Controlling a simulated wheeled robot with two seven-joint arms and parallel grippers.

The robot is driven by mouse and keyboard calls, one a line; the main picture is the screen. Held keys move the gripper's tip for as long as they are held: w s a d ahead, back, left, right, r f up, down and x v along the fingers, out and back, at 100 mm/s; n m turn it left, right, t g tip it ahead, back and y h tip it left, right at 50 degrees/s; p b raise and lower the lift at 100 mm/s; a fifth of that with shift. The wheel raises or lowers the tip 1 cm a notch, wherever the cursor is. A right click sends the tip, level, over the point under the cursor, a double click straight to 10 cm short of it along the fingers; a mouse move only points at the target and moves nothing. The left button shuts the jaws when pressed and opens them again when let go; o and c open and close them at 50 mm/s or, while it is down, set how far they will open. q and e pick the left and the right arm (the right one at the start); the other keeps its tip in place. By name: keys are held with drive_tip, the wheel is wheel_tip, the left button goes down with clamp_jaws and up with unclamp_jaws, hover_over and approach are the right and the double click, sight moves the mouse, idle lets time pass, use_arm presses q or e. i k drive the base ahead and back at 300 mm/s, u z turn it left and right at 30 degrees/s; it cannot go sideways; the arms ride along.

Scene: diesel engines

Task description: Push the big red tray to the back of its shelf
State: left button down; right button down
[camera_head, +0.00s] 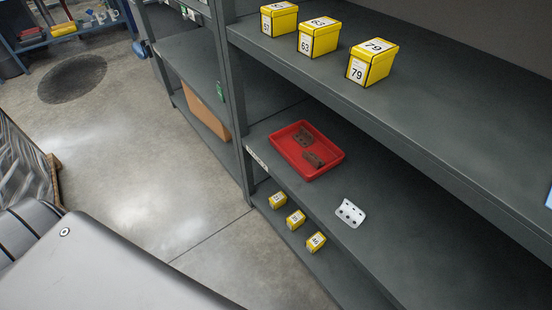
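The big red tray (327,169) sits on the middle shelf (390,215), close to that shelf's front edge and near its left end. Neither of my grippers is in view.
A white bracket with holes (350,212) lies on the same shelf, right of the tray. Yellow numbered boxes (372,62) stand on the upper shelf, and smaller ones (296,219) on the lower shelf. A grey upright (236,110) stands left of the tray. Floor (150,150) is open in front.

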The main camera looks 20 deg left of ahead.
sight(282, 140)
drive_tip(key=u, duration=2.05)
drive_tip(key=i, duration=3.15)
drive_tip(key=z, duration=2.25)
